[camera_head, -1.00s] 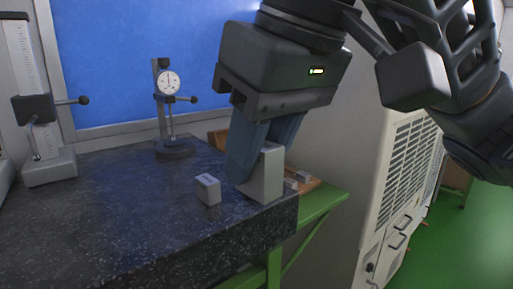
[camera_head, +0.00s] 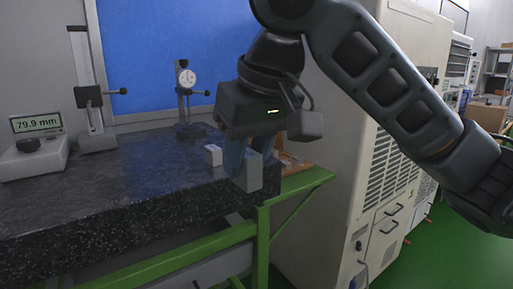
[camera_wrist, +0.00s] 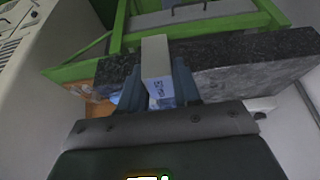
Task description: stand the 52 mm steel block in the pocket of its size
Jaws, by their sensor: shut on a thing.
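My gripper (camera_head: 243,160) is shut on a tall grey steel block (camera_head: 254,172), held upright at the right front corner of the dark granite plate (camera_head: 120,190). A smaller grey block (camera_head: 213,155) stands on the plate, left of my gripper. A brown wooden piece (camera_head: 298,168) shows behind my gripper at the right, mostly hidden; I can make out no pockets in it.
A display gauge (camera_head: 38,135) reading 79.9 mm stands at the left, beside a height gauge (camera_head: 92,100). A dial indicator stand (camera_head: 187,95) is at the back of the plate. A green frame (camera_head: 262,235) carries the plate. A beige cabinet (camera_head: 385,165) is at the right.

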